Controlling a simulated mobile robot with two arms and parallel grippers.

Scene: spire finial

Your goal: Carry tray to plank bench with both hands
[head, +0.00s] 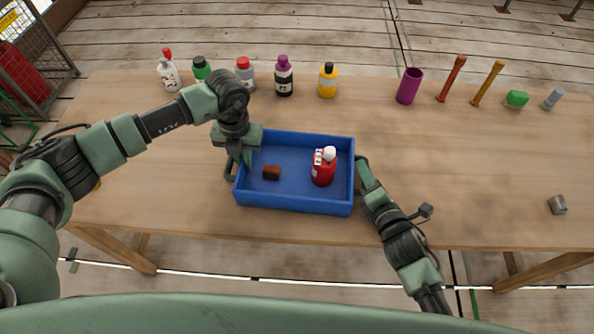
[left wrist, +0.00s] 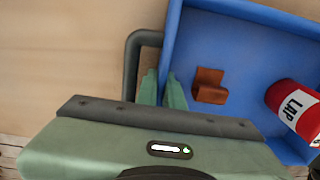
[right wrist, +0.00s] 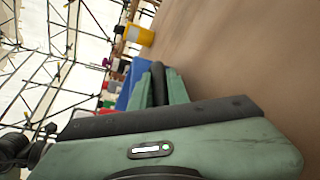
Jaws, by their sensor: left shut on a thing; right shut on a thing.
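The blue tray (head: 295,208) is level over the front middle of the wooden plank bench (head: 180,205); I cannot tell whether it touches the top.
Several bottles, including a yellow one (head: 327,82), line the bench's back edge. A purple cup (head: 409,87), two sticks and a green block (head: 516,98) stand back right. A grey piece (head: 558,204) lies front right. The bench between is clear.

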